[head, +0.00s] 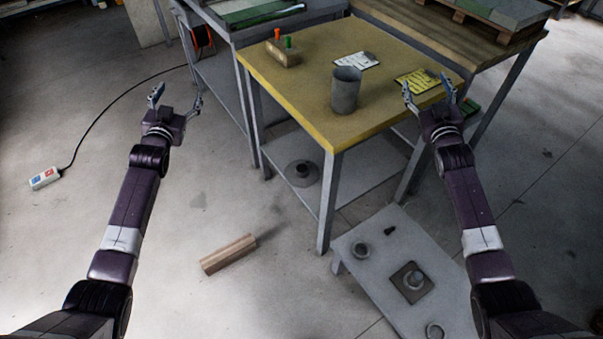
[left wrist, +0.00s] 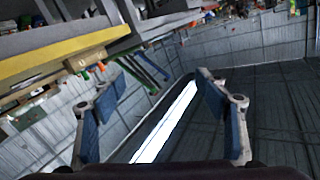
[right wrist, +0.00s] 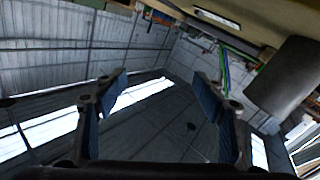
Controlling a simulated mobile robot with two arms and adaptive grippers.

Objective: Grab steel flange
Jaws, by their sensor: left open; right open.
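A grey round flange-like piece with a raised hub (head: 302,173) lies on the lower shelf under the yellow-topped table; it looks like the steel flange. My left gripper (head: 177,95) is open and empty, raised left of the table. My right gripper (head: 427,88) is open and empty, over the table's right edge. Neither touches a round part. Neither wrist view clearly shows the flange.
The yellow-topped table (head: 300,90) holds a grey cylinder (head: 345,92), a wooden block with colored pegs (head: 283,53) and cards. The low grey bench (head: 375,290) stands in front. A wooden beam (head: 228,254) and a power strip (head: 44,178) lie on the floor.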

